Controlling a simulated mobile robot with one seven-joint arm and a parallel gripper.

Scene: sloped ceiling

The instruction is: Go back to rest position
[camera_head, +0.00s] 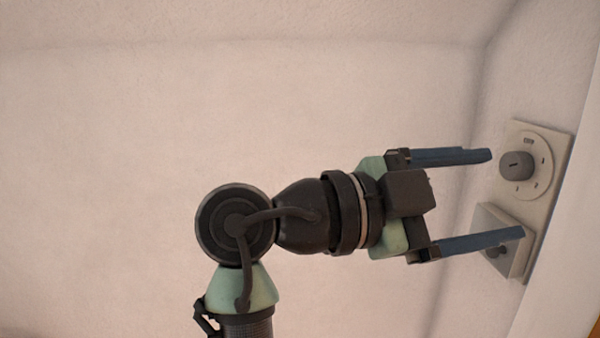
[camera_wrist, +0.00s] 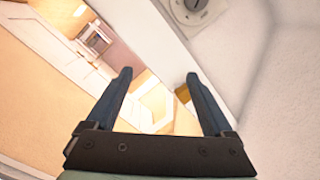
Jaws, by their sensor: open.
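My gripper (camera_head: 506,194) is open and empty, with its two blue fingers spread wide and pointing right in the head view. In the wrist view my gripper (camera_wrist: 158,80) also shows nothing between its fingers but the distant room. In the head view the upper fingertip is just left of a grey knob on a wall dial plate. The lower finger overlaps the small box below the dial in the picture; I cannot tell whether it touches. My arm comes up from the bottom of the head view and bends right.
The dial plate (camera_head: 556,150) with its grey knob (camera_head: 515,165) is on the right wall, above a small box (camera_head: 510,262). The dial (camera_wrist: 193,10) shows at the top of the wrist view. A pale wall (camera_head: 150,130) fills the left. A bright room opens at left in the wrist view.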

